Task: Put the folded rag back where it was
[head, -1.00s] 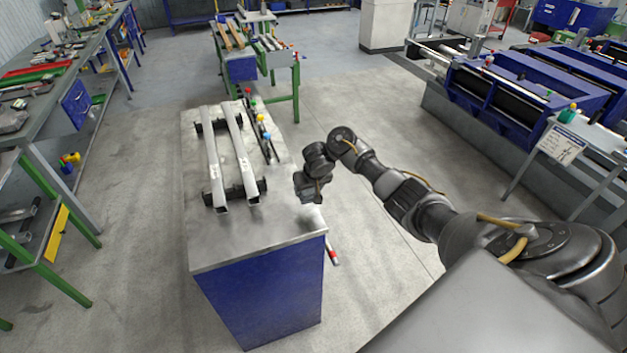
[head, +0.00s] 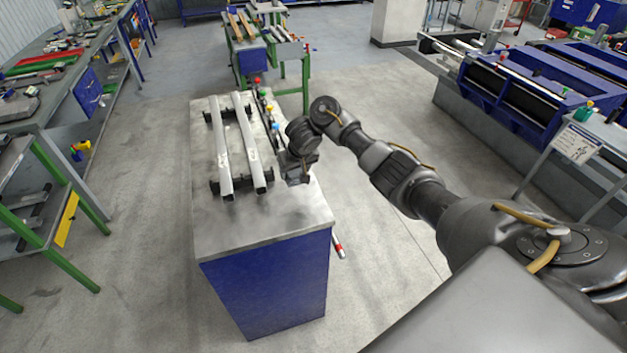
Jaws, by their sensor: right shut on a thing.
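My right gripper (head: 298,181) is over the right edge of the blue-sided table with a grey metal top (head: 255,222), to the right of the near ends of two metal bars. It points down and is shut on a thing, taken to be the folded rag. The rag itself cannot be made out, as the hand hides what is between the fingers. No other rag shows on the table. My left gripper is not in view.
Two long bars (head: 223,150) lie on dark supports on the table. Small coloured knobs (head: 269,111) line its right side. The table's near end is clear. A red-banded rod (head: 338,249) shows low beside it. A green-legged bench (head: 268,45) stands behind.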

